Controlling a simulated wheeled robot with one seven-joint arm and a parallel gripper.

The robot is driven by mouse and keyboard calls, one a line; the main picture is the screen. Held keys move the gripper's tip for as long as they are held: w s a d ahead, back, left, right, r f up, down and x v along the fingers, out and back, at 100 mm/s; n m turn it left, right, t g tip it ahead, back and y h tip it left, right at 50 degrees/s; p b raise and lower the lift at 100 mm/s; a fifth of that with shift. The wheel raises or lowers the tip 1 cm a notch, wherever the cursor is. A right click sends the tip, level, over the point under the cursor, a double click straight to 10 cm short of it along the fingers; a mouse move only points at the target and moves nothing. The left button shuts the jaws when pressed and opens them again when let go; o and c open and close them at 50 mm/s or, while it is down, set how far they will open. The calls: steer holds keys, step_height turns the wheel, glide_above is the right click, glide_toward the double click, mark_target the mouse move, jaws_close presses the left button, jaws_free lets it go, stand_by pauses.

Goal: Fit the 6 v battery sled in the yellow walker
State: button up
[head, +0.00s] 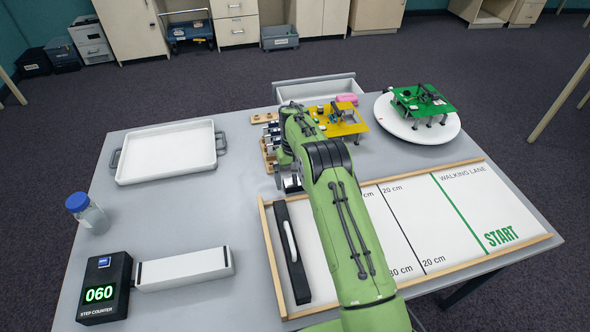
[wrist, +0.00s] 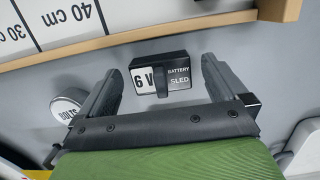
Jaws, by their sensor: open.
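The 6 V battery sled (wrist: 180,83), a small black block with white labels reading "6 V" and "BATTERY SLED", sits on the grey table in the wrist view. My gripper (wrist: 161,70) is open, with one finger on each side of the sled and gaps between. In the head view my gripper (head: 290,183) is low over the table, near the lane's far left corner; the sled is not distinguishable there. The yellow walker (head: 350,127), a yellow plate with parts on top, stands at the table's back, partly hidden by my arm.
A green walker (head: 436,106) stands on a white round stand (head: 392,122). The wood-edged walking lane (head: 440,230) carries a black bar (head: 294,265). A white tray (head: 165,150), jar (head: 88,212), step counter (head: 104,290) and white box (head: 185,268) are at left. A wooden rack (head: 267,150) is beside my arm.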

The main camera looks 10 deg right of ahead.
step_height(320, 180, up, 12)
steer(key=w+p, duration=0.1)
steer(key=p, duration=0.3)
steer(key=shift+w+f+p, duration=0.2)
steer(key=shift+w+p, duration=0.1)
steer(key=shift+w, duration=0.05)
